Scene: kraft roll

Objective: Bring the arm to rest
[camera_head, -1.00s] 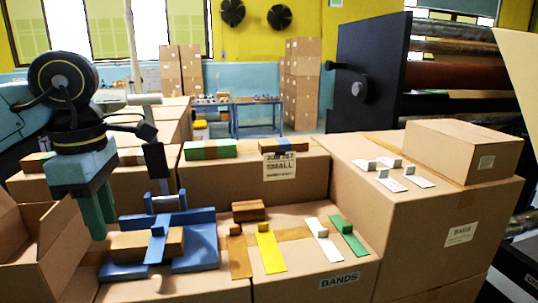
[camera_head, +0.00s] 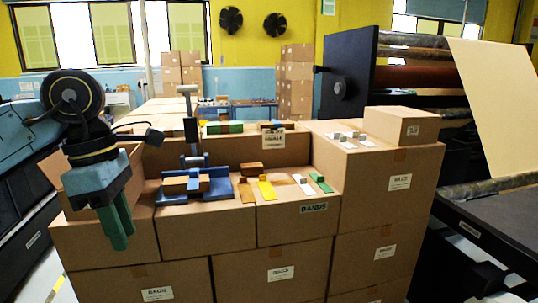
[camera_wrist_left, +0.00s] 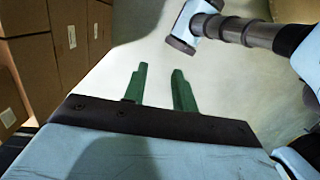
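My left gripper (camera_head: 115,226) hangs at the left of the head view, its green fingers pointing down in front of the cardboard boxes. In the left wrist view the two green fingers (camera_wrist_left: 160,88) stand apart with nothing between them, over a pale floor. A small brown box (camera_head: 176,186) sits on a blue fixture (camera_head: 219,189) on a carton, to the right of the gripper and apart from it. My right gripper is not in view.
Stacked cartons (camera_head: 278,236) fill the middle. Yellow (camera_head: 266,189), white and green (camera_head: 320,183) strips lie on the top labelled BANDS. A small closed carton (camera_head: 392,126) stands at the back right. A roller machine with a kraft sheet (camera_head: 492,90) is at the right.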

